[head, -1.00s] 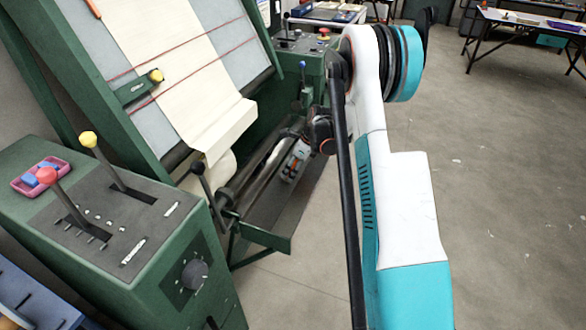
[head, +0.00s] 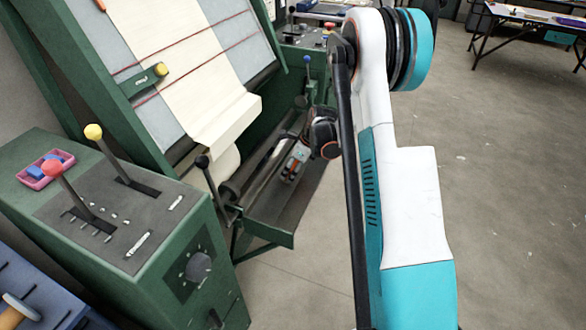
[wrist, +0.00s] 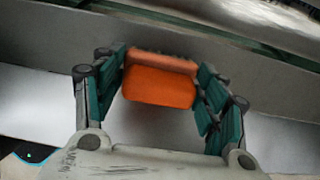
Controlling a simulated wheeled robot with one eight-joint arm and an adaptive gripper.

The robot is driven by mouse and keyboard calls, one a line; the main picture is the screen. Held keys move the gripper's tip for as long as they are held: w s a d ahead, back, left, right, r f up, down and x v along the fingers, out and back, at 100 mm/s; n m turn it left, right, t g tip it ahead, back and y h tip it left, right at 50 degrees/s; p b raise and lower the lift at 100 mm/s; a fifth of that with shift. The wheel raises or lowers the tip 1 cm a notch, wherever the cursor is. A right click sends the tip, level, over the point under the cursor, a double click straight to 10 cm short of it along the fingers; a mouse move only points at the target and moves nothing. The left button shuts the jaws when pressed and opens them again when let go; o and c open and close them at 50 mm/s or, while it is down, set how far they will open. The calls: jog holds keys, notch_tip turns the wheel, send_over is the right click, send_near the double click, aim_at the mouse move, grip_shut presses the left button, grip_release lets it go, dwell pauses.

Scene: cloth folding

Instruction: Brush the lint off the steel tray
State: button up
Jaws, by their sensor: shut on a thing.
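My gripper (wrist: 160,95) has its teal fingers on either side of an orange brush (wrist: 158,86) and is shut on it. A darker bristle-like edge shows along the brush's far side. In the head view my gripper (head: 297,158) is small and reaches low into the long trough-like steel tray (head: 284,212) under the green machine. In the wrist view the tray's pale grey surface (wrist: 40,98) lies below the brush, with a wall behind it. I cannot tell whether the bristles touch the tray. I cannot make out any lint.
A dark roller (head: 258,168) runs along the trough's left side, below hanging cream cloth (head: 228,120). A black-knobbed lever (head: 210,185) stands by the trough's near end. A green control box (head: 130,230) stands at the left. Open floor (head: 500,190) lies to the right.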

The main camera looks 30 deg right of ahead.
jog(key=shift+p+v, duration=1.2)
jog(key=shift+v, duration=1.65)
jog(key=shift+r, duration=0.1)
jog(key=p+v, duration=0.1)
jog(key=v, duration=0.2)
